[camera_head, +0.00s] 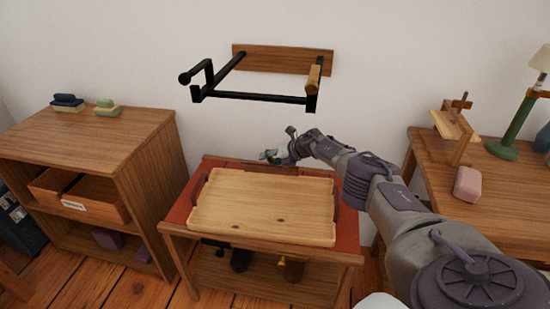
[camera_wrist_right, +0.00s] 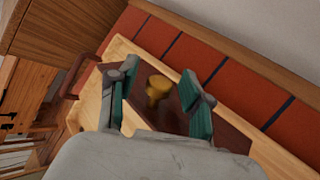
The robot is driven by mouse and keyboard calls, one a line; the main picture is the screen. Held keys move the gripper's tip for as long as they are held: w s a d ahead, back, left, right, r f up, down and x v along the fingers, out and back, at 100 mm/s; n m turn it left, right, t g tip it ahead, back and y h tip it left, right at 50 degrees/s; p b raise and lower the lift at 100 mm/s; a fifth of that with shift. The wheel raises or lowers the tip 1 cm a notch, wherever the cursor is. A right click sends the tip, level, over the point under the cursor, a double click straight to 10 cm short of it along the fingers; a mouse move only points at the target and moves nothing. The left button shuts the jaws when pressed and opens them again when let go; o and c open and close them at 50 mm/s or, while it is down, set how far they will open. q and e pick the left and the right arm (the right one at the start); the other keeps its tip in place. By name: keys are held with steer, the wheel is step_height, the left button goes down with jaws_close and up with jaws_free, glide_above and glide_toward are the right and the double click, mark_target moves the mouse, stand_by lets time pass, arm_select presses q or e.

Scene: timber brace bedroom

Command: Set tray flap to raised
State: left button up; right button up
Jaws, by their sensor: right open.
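The pale wooden tray (camera_head: 262,207) lies on a small red-topped table, with dark red-brown handles at its sides. In the right wrist view the tray's pale rim (camera_wrist_right: 112,50) surrounds a dark brown surface, and a brass knob (camera_wrist_right: 157,90) stands on it. Which part is the flap, and its exact angle, I cannot tell. My right gripper (camera_head: 272,155) is at the tray's far edge. In the wrist view its green fingers (camera_wrist_right: 160,82) are apart, one on each side of the knob; contact is not clear. My left gripper is not in view.
A black wall rack (camera_head: 255,97) hangs above the table (camera_head: 347,225). A wooden cabinet (camera_head: 92,130) stands at left with small stacked items on top. A desk (camera_head: 430,160) at right holds a pink block (camera_head: 467,184) and a green lamp (camera_head: 517,125).

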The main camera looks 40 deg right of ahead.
steer(key=shift+v, duration=0.8)
steer(key=v, duration=1)
steer(key=shift+s, duration=0.15)
steer(key=shift+d+r, duration=0.1)
